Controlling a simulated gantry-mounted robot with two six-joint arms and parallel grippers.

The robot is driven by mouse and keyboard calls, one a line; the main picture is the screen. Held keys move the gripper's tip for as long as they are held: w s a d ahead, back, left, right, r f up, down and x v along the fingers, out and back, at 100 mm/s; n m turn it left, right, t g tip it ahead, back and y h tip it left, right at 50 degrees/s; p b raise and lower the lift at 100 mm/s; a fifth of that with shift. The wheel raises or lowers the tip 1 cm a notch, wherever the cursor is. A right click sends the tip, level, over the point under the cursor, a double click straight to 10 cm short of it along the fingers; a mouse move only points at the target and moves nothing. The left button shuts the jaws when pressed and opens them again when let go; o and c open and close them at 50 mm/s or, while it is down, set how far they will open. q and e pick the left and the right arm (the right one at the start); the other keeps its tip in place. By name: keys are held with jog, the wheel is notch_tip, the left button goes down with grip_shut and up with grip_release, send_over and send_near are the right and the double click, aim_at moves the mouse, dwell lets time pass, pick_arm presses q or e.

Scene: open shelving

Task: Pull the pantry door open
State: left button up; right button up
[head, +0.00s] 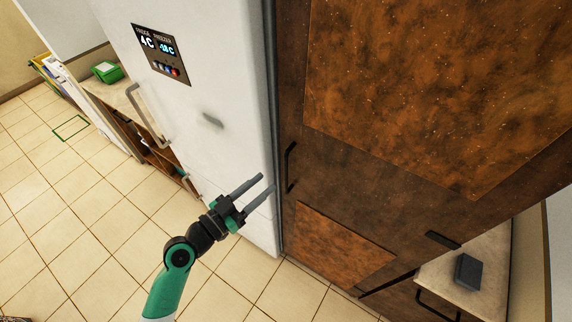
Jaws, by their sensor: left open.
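The pantry door (340,170) is a tall dark brown panel with rust-coloured insets, to the right of the white fridge. Its slim black vertical handle (290,166) sits near the door's left edge. I see no clear gap at that edge, so the door looks shut. My left gripper (268,183) is open and empty, with its two grey fingers pointing up and right towards the handle. In the picture the fingertips lie just left of the handle, apart from it; the depth between them is hard to tell. My right gripper is not in view.
The white fridge (225,70) with a display panel (161,54) stands directly left of the door. A counter (490,255) with a dark box (468,271) is at the lower right. The tiled floor (75,220) at the left is largely clear.

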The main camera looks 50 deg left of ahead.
aim_at(285, 167)
pick_arm(q)
jog(key=w+p, duration=0.1)
jog(key=w, duration=0.8)
jog(key=shift+w+a, duration=0.1)
grip_shut()
dwell(1.0)
